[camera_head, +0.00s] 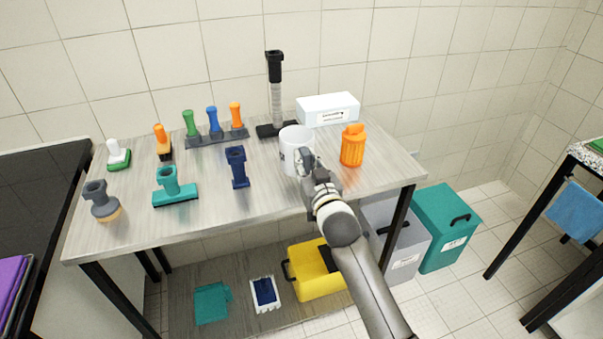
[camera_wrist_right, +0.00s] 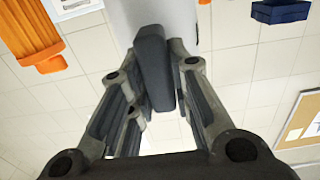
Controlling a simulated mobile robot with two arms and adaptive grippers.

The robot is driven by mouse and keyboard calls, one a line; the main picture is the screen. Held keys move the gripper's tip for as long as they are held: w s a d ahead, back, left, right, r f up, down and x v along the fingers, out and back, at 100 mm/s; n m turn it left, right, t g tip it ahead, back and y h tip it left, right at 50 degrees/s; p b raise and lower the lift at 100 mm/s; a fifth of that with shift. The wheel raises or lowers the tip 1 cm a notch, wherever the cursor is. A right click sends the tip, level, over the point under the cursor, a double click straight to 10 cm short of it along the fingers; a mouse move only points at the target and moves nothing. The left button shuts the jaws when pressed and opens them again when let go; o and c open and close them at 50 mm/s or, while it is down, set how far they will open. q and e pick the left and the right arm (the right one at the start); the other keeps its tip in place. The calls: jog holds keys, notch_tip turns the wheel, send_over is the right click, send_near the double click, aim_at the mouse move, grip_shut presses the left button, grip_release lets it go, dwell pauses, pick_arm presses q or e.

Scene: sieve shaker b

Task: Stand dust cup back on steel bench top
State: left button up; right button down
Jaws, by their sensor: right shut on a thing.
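The dust cup (camera_head: 289,142), a white cylinder, is at the right half of the steel bench top (camera_head: 235,210). My right gripper (camera_head: 305,160) is at its near side, shut on its grey handle. In the right wrist view the pale cup wall (camera_wrist_right: 165,14) shows at the top edge, with the dark handle (camera_wrist_right: 154,72) between the fingers. The cup looks upright. Its base is partly behind the gripper, and I cannot tell whether it touches the bench. My left gripper is not in view.
An orange container (camera_head: 352,147) stands close right of the cup, with a white box (camera_head: 327,109) behind. A black-based upright tool (camera_head: 276,95) stands behind the cup. A dark blue brush (camera_head: 237,168) is to its left. The bench's front strip is clear.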

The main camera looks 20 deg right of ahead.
jog(key=shift+w+a+f, duration=0.2)
jog(key=shift+w+f, duration=0.2)
jog(key=shift+f, duration=0.05)
notch_tip(320, 180, down, 3)
jog(key=shift+w+a+p, duration=0.15)
jog(key=shift+p, duration=0.15)
jog(key=shift+f, duration=0.3)
jog(key=shift+f, duration=0.15)
jog(key=c, duration=1.3)
grip_release()
